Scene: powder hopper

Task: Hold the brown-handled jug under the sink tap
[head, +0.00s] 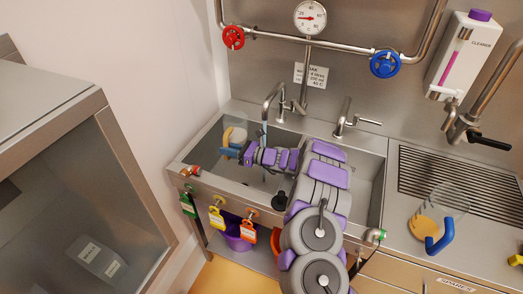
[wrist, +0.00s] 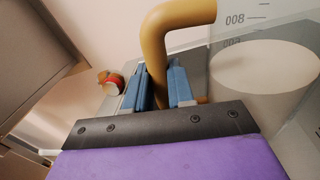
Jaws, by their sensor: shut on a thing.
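The clear jug with the brown handle (head: 237,134) is over the left end of the sink basin (head: 369,190). In the wrist view the brown handle (wrist: 155,62) passes between the blue fingers of my gripper (wrist: 160,88). My gripper, also in the head view (head: 230,152), is shut on it. The jug wall (wrist: 225,60) has printed marks, and a pale, flat surface shows inside. The sink tap (head: 272,97) is to the right of the jug, its spout over my wrist. A thin bluish streak shows below the spout. The jug's base is hidden.
A clear jug with a blue handle (head: 437,238) stands on the right counter beside a drain grille (head: 455,180). A second tap (head: 346,118) is right of the first. Tagged valves line the sink front. A glass-fronted cabinet (head: 95,185) is at left.

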